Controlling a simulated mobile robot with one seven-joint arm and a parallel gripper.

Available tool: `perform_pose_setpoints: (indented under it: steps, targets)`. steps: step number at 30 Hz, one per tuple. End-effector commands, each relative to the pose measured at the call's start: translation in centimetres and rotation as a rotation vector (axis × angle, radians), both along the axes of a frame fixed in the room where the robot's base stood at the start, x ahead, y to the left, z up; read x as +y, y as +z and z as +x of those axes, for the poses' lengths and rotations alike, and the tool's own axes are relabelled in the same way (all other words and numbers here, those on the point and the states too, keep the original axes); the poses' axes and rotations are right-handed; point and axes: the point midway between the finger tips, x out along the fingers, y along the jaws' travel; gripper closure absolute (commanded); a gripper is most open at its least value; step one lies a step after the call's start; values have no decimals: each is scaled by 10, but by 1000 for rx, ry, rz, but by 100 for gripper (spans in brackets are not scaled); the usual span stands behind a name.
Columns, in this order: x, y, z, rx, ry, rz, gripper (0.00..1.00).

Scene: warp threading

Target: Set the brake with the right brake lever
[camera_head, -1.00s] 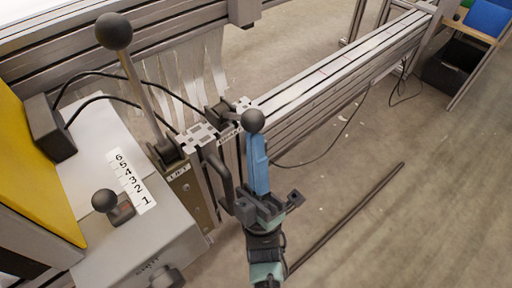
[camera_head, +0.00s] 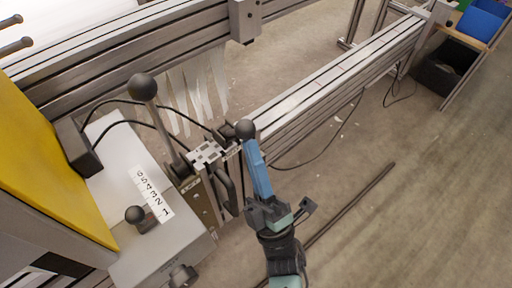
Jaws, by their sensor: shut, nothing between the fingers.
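The right brake lever's dark ball knob (camera_head: 245,129) shows near the middle of the view, beside the near end of the long rail. Its shaft is short in view and partly hidden. My gripper (camera_head: 248,147) reaches up from below. Its blue fingers are shut with nothing between them, and their tips are at the lower edge of the knob. I cannot tell whether they touch it. A second, taller lever (camera_head: 165,122) with a grey ball knob stands to the left on a labelled bracket.
A grey box with a number strip (camera_head: 152,193) and a small knob (camera_head: 135,214) is at lower left, beside a yellow panel (camera_head: 45,170). A curved dark handle (camera_head: 229,188) is just left of my gripper. Metal beams run behind. Open floor (camera_head: 420,190) lies to the right.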

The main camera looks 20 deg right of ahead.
Motion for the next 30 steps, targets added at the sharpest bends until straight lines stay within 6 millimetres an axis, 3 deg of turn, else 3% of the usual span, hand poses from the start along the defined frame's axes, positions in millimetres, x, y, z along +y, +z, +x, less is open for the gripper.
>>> perform_pose_setpoints:
  steps: [1, 12, 24, 30]
  targets:
    - [1, 18, 1, 37, 0, -15, 100]
    - [6, 43, 16, 323, 2, -120, 100]
    - [13, 53, 34, 575, 2, -213, 100]
    - [15, 53, 41, 582, 1, -211, 100]
